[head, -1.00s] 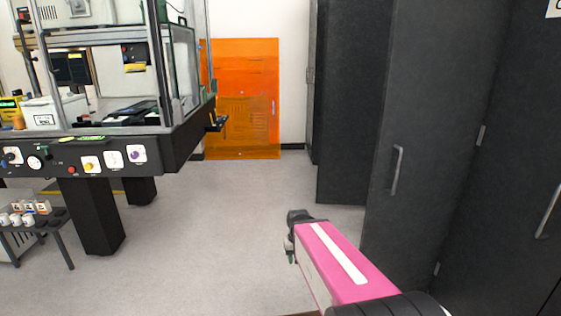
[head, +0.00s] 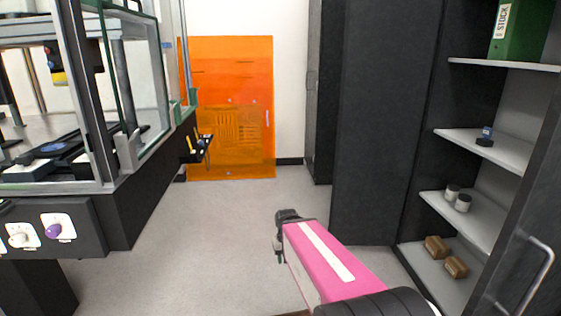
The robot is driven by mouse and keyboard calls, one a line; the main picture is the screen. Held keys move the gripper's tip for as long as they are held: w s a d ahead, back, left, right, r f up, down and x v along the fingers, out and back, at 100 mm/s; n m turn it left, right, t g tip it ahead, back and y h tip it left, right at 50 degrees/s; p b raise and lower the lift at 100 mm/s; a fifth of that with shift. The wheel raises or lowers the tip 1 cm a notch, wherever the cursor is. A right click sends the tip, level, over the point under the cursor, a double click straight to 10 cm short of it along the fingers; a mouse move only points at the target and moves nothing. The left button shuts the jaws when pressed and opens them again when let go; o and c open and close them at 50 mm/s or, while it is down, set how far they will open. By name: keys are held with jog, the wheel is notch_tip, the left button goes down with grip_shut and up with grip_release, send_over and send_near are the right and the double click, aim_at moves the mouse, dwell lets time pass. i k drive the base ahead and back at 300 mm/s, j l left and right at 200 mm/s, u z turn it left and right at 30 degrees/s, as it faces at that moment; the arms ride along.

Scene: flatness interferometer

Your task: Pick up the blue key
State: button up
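No object that I can clearly make out as a blue key shows in the head view. A small blue and dark item (head: 487,136) stands on the second shelf of the open cabinet at right; it is too small to tell what it is. My gripper (head: 279,258) is at the end of my pink arm, low in the middle of the view, over the floor. It is apart from the cabinet and the bench. Its fingertips are small and seen edge-on, so their opening cannot be told.
The cabinet's grey shelves (head: 470,215) also hold a green binder (head: 518,30), small jars (head: 463,203) and brown blocks (head: 456,267). A dark door with a handle (head: 533,275) is at the right edge. The interferometer bench (head: 150,200) stands left. An orange panel (head: 228,110) is behind. Floor between is clear.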

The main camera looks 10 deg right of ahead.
aim_at(487, 131)
jog(key=i+z, duration=0.15)
jog(key=i, duration=0.55)
jog(key=i+j+z, duration=0.15)
jog(key=i, duration=0.6)
jog(key=j+z, duration=0.1)
jog(key=z, duration=2.3)
jog(key=i+j+z, duration=0.1)
jog(key=j, duration=0.25)
jog(key=i+j+z, duration=0.15)
jog(key=j, duration=0.15)
